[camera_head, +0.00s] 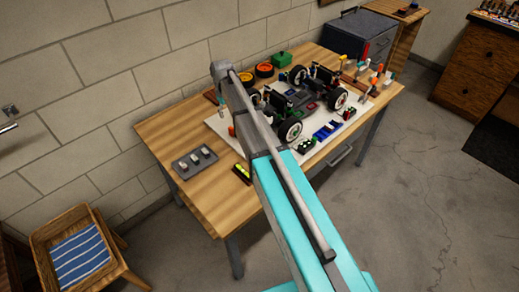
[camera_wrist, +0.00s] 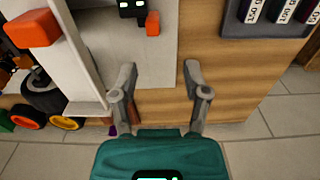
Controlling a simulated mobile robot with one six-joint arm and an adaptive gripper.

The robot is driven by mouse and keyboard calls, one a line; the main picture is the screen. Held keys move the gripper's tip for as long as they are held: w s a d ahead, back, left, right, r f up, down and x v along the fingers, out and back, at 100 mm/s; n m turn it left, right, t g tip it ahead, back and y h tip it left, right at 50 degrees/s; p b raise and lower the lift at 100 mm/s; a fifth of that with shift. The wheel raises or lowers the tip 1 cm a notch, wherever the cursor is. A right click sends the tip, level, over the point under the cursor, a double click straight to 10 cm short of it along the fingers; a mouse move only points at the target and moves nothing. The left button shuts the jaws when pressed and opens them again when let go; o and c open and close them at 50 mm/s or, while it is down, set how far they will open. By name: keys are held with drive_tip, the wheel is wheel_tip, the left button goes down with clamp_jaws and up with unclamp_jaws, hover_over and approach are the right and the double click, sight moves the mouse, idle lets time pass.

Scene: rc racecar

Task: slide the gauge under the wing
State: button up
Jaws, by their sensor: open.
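My gripper (camera_wrist: 162,80) is open, with nothing between its two grey fingers, above the table's wall-side edge. A dark tray (camera_wrist: 232,24) at the wrist view's top right holds white-faced blocks with printed numbers, which may be the gauges; the gauge (camera_wrist: 285,9) in the middle is cut off by the frame. The tray also shows in the head view (camera_head: 178,167). A long pale panel (camera_wrist: 75,45) left of my gripper may be the wing; which part it is I cannot tell. The black racecar (camera_head: 305,95) stands on the table, partly hidden by my arm.
A yellow-green block (camera_head: 243,173) lies beside my arm. An orange block (camera_wrist: 152,23) is ahead of my fingers.

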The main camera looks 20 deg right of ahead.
wheel_tip(320, 180, up, 4)
drive_tip(key=p, duration=0.3)
drive_tip(key=s+d+f+m+b, duration=0.1)
drive_tip(key=s+d+m, duration=0.1)
drive_tip(key=s, duration=1.1)
drive_tip(key=s+d+f+m+b, duration=0.1)
drive_tip(key=s+d+m, duration=0.2)
drive_tip(key=s, duration=1)
drive_tip(key=shift+s+d, duration=0.35)
drive_tip(key=shift+d, duration=0.15)
drive_tip(key=shift+f, duration=0.1)
drive_tip(key=shift+s+d, duration=0.15)
drive_tip(key=shift+s, duration=0.55)
idle(1.2)
